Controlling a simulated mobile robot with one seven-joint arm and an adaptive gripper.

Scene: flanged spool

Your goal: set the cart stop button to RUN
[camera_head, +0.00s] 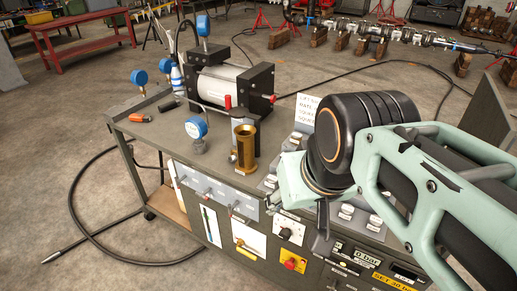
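The cart stop button (291,263) is a red knob on a yellow plate, low on the cart's front panel. Its markings are too small to read, so I cannot tell which setting it is at. My gripper (323,232) hangs from the end of my arm in front of the cart's top right part, up and to the right of the button in the picture. A dark finger points downward. It appears apart from the button. My wrist hides most of the gripper, and I cannot see whether it is open or shut.
The cart (150,141) carries a black-and-silver pump (222,85), a blue gauge (196,127) and a brass spool-like part (245,146). A black hose (95,246) lies on the floor at left.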

